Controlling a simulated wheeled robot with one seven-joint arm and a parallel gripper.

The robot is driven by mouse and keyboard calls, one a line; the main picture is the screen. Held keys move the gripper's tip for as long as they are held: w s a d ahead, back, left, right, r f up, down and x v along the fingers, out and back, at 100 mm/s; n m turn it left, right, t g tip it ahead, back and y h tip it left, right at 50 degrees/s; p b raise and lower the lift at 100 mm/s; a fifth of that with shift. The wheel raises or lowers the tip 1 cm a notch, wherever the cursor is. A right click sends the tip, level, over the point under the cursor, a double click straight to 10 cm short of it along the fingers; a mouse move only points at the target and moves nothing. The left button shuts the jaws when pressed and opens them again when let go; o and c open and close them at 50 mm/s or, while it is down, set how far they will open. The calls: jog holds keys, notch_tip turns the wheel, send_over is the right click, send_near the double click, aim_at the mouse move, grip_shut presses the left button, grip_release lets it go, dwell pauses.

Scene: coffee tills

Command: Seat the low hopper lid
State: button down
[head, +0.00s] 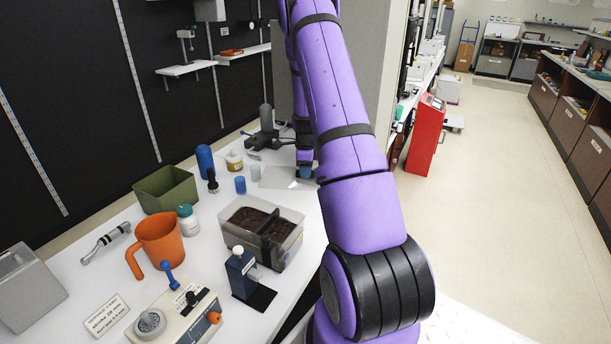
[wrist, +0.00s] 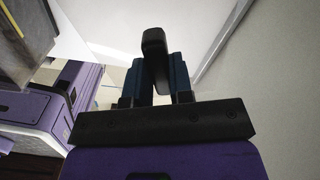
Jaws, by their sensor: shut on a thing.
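The hopper is a clear-walled bin (head: 290,243) of dark brown contents, open at the top, with a dark bar across it, on the white counter in the head view. A flat, clear lid (head: 277,179) is behind it, towards the back of the counter. My gripper (head: 304,173) is at the lid's right part, seen small at the end of my arm. In the wrist view my gripper (wrist: 156,75) has its blue fingers shut on a dark upright handle (wrist: 154,45), which looks like the lid's. I cannot tell whether the lid touches the counter.
A blue dispenser (head: 240,272) stands in front of the hopper. A blue cup (head: 240,185) and a dark tamper (head: 212,182) stand between hopper and wall.

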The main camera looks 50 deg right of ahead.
jog(key=shift+r, duration=1.65)
jog(key=w+a+n, duration=0.2)
jog(key=a, duration=0.1)
jog(key=w+a+n, duration=0.2)
jog(key=a, duration=0.1)
jog(key=w+a+r+n, duration=0.1)
jog(key=a+n, duration=0.2)
jog(key=shift+w+a+r, duration=0.1)
jog(key=shift+w+a, duration=0.15)
jog(key=shift+w, duration=0.15)
jog(key=w+a+r+n, duration=0.1)
jog(key=a+r+n, duration=0.1)
jog(key=a+n, duration=0.85)
jog(key=w+a+r+n, duration=0.2)
jog(key=a+n, duration=0.3)
jog(key=a, duration=1)
jog(key=s+d+f+m, duration=0.2)
jog(key=s+d+m, duration=0.3)
jog(key=m, duration=0.8)
jog(key=s+d+f+m, duration=0.3)
jog(key=s+d+m, duration=0.3)
jog(key=s+m, duration=0.5)
jog(key=shift+d+f+m, duration=0.15)
jog(key=shift+m, duration=1.4)
